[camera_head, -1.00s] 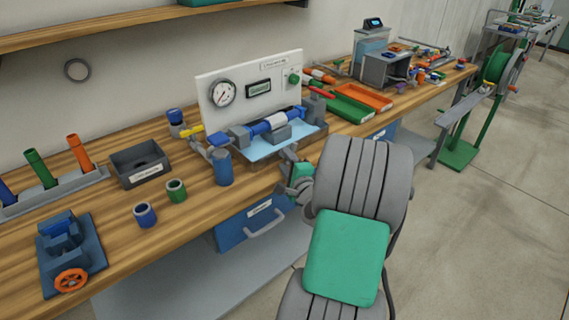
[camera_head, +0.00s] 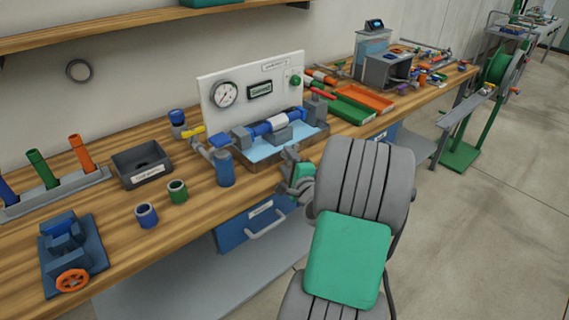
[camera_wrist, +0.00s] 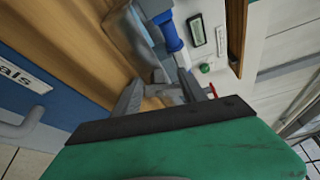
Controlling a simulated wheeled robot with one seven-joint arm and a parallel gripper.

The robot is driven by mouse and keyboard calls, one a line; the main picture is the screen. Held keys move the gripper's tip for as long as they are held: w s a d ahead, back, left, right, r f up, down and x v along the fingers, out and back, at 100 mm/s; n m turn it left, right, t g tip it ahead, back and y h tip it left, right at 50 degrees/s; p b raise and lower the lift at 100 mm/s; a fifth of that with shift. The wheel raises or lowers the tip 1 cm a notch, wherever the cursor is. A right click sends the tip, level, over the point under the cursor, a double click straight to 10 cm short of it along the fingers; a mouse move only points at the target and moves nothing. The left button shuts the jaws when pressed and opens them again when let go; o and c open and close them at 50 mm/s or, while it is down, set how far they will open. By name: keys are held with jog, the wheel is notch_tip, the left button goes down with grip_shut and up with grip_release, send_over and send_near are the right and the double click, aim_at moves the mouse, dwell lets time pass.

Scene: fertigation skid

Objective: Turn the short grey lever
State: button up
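The skid on the bench has a white panel (camera_head: 208,100), a tray (camera_head: 262,151) and a blue-and-white pipe assembly (camera_head: 275,123). I cannot make out a short grey lever for certain in either view; it may be hidden or too small. A yellow lever (camera_head: 192,133) is at the skid's left and a red lever (camera_head: 322,93) at its right. My gripper (camera_head: 293,163) is in front of the tray's front edge, near the bench edge. In the wrist view my gripper (camera_wrist: 160,84) has its two fingers apart, with nothing seen between them, pointing toward the pipe assembly (camera_wrist: 168,32).
A blue cylinder (camera_head: 224,168) stands left of the tray. A blue drawer (camera_head: 235,234) with a grey handle is below the bench top. Green (camera_head: 353,111) and orange (camera_head: 366,97) trays lie to the right. A grey bin (camera_head: 141,165) and small rings are on the left.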

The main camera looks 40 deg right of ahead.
jog(key=o, duration=1)
jog(key=shift+s+d+r+h, duration=0.15)
jog(key=shift+d+r+h, duration=0.15)
jog(key=shift+d+r, duration=0.4)
jog(key=shift+c, duration=0.2)
jog(key=shift+a+f, duration=0.1)
jog(key=shift+a, duration=0.05)
jog(key=shift+s+f, duration=0.25)
jog(key=shift+s+a+f+b, duration=0.25)
jog(key=shift+a+f+b, duration=0.1)
jog(key=shift+a+f, duration=0.05)
jog(key=r+v, duration=0.1)
jog(key=v, duration=0.6)
jog(key=shift+s+d+r, duration=0.15)
jog(key=shift+s+r, duration=0.05)
jog(key=shift+r, duration=0.1)
